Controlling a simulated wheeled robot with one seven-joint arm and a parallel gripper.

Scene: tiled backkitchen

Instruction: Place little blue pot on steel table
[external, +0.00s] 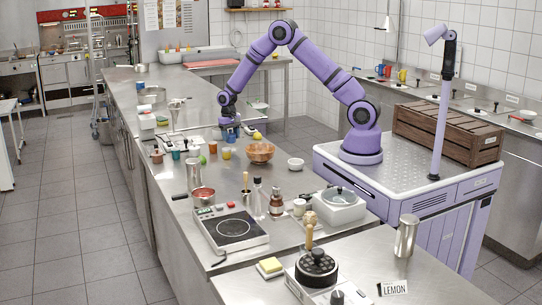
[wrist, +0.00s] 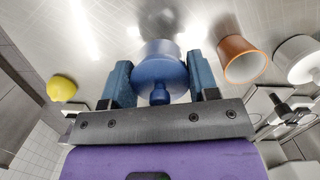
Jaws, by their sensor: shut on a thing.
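The little blue pot (wrist: 160,68) is between the two blue fingers of my gripper (wrist: 160,82) in the wrist view. The fingers are shut on its sides, and its round knob faces the camera. In the external view my gripper (external: 229,133) is low over the steel table (external: 262,188), at the far middle part of the long counter. The pot is small and mostly hidden by the gripper there. I cannot tell whether the pot touches the steel surface.
A copper-coloured cup (wrist: 241,60) is close right of the gripper in the wrist view, with a white container (wrist: 298,58) beyond it. A yellow lemon-like thing (wrist: 62,88) is at the left. A wooden bowl (external: 260,152) and small coloured cups (external: 193,151) stand nearby on the counter.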

